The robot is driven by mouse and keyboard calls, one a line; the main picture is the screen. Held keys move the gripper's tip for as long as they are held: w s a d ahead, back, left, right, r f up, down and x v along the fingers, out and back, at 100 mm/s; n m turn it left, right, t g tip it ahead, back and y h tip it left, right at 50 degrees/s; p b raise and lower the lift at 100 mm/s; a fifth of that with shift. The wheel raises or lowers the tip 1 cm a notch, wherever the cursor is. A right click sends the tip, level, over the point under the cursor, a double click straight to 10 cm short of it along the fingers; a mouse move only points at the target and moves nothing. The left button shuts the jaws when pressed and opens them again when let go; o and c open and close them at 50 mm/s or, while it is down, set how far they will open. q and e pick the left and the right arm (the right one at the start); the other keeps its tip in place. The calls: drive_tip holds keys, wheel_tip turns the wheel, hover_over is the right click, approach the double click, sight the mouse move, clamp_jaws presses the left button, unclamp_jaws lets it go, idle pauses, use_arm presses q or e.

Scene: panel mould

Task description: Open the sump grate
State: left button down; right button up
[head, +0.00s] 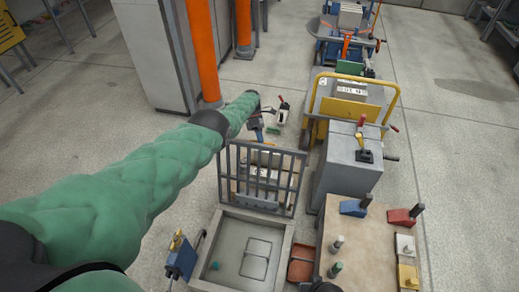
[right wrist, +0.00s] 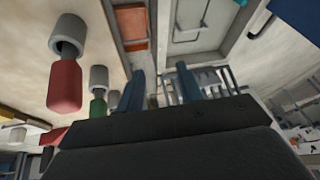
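The sump grate (head: 262,178), a grey barred panel, stands raised and roughly upright at the far edge of the sump pit (head: 287,243). The pit lies open, with a pale floor and a thin square outline in it. Grate bars also show in the right wrist view (right wrist: 228,78). My left arm reaches over from the left, and my left gripper (head: 258,128) is beyond the grate, small and partly hidden; its opening is unclear. My right gripper (right wrist: 160,82) has two blue fingers apart with nothing seen between them; only a dark part of that arm shows at the head view's bottom edge.
A bench (head: 345,215) with coloured blocks and handled tools stands right of the pit. A red-brown tray (head: 302,263) lies between them. A blue device (head: 183,258) stands left of the pit. A grey cabinet (head: 345,170) and orange posts (head: 203,50) stand farther back. Floor at left is clear.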

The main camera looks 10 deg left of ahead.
use_arm(q)
drive_tip(key=w+b, duration=0.2)
drive_tip(key=b, duration=0.3)
drive_tip(key=shift+f, duration=0.15)
use_arm(e)
drive_tip(key=a+f+t+y, duration=0.1)
drive_tip(key=a+f, duration=0.3)
drive_tip(key=f, duration=0.1)
drive_tip(key=shift+w+f+t, duration=0.35)
drive_tip(key=shift+f+t, duration=0.05)
use_arm(q)
drive_tip(key=shift+w, duration=0.15)
use_arm(e)
drive_tip(key=shift+a, duration=0.1)
use_arm(q)
drive_tip(key=c, duration=1.6)
unclamp_jaws()
drive_tip(key=shift+o, duration=1)
drive_tip(key=shift+w+f, duration=0.15)
drive_tip(key=shift+f, duration=0.15)
drive_tip(key=shift+s+r, duration=0.15)
drive_tip(key=shift+s, duration=0.05)
use_arm(e)
drive_tip(key=shift+w, duration=0.1)
use_arm(q)
drive_tip(key=shift+s, duration=0.1)
use_arm(e)
drive_tip(key=shift+w+f, duration=0.1)
